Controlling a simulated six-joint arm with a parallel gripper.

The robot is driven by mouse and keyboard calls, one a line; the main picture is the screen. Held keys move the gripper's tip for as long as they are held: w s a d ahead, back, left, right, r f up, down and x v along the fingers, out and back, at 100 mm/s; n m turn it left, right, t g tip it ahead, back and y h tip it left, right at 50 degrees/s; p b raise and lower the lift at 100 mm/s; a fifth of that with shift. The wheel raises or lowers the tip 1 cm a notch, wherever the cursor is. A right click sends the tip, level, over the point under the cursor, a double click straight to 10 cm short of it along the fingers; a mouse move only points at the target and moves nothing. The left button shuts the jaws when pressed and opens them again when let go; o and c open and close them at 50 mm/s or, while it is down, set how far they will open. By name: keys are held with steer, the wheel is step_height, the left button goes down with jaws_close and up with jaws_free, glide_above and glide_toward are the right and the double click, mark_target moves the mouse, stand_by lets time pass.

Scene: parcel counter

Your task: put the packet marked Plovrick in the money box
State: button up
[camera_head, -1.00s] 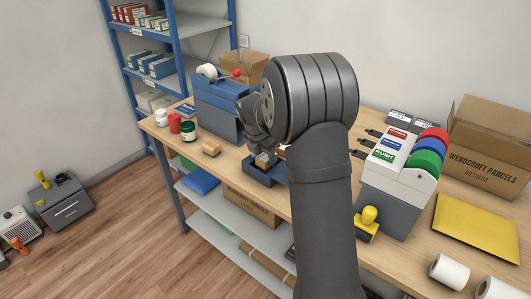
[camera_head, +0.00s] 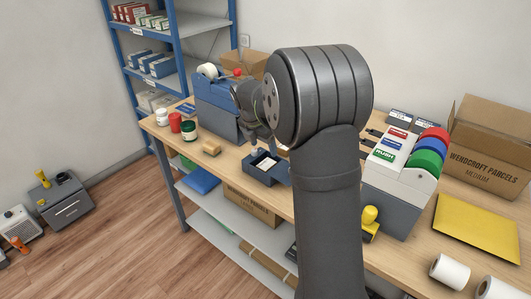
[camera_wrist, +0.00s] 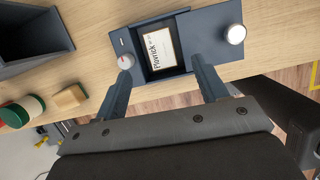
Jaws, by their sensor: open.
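The packet marked Plovrick (camera_wrist: 160,46) is a pale label face in a dark frame. It lies in the dark recess of a small blue-grey open box (camera_wrist: 205,35), which I take to be the money box. In the wrist view this box has a round dial on its left and a white knob on its right. In the head view the box (camera_head: 279,177) stands near the table's front edge. My gripper (camera_wrist: 160,68) is open, with one finger towards each side of the box. In the head view my gripper (camera_head: 262,140) is above the box, apart from the packet.
A tall blue-grey bin (camera_head: 217,115) stands behind the box to the left. Jars (camera_head: 189,130) and a small tan block (camera_head: 211,149) are left of it.

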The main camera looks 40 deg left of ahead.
steer(key=v, duration=1.2)
steer(key=shift+d, duration=0.1)
steer(key=x, duration=1.7)
steer(key=shift+w+f, duration=0.1)
steer(key=shift+f, duration=0.2)
steer(key=shift+r, duration=0.85)
